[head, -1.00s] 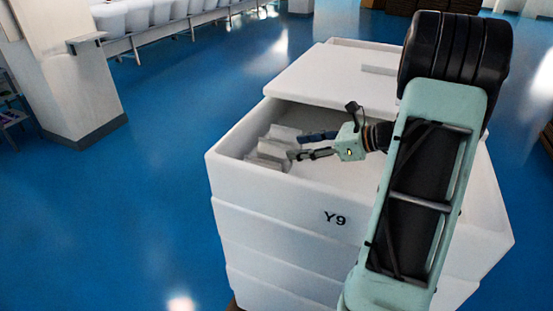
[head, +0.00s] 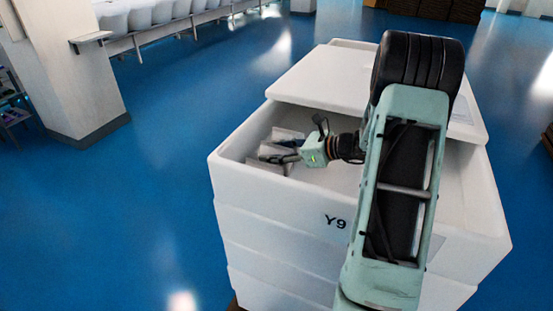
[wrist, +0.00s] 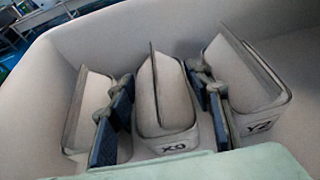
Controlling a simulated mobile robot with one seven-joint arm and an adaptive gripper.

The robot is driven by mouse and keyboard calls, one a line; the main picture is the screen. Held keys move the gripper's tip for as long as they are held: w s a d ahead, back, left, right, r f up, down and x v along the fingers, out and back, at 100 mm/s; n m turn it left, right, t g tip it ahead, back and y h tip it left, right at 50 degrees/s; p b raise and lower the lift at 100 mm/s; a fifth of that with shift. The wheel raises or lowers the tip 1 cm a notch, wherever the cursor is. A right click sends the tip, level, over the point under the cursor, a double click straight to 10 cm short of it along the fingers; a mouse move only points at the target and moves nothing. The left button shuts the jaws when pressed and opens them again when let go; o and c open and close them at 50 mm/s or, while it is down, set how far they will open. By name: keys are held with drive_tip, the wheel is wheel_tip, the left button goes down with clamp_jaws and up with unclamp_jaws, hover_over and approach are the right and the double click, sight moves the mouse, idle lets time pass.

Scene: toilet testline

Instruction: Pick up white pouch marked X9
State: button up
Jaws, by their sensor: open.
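The white pouch marked X9 (wrist: 165,115) stands upright in the middle of the wrist view, its label facing the camera. My gripper (wrist: 160,98) is open, with one dark-blue-padded finger on each side of this pouch. The left finger sits in the gap towards the left pouch, the right finger in the gap towards the right pouch. Whether the pads touch the X9 pouch I cannot tell. In the head view my gripper (head: 280,147) reaches down into the box among the pouches, and it partly hides them.
A second white pouch (wrist: 90,105) stands at left, and a third (wrist: 240,85), seemingly marked Y2, at right. They stand in the open white box marked Y9 (head: 285,207), whose walls surround them. A white lid (head: 335,80) covers the box's far part.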

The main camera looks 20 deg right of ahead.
drive_tip(key=shift+w+a, duration=0.1)
drive_tip(key=shift+w, duration=0.05)
drive_tip(key=shift+c, duration=0.4)
drive_tip(key=c, duration=0.7)
drive_tip(key=shift+c, duration=0.2)
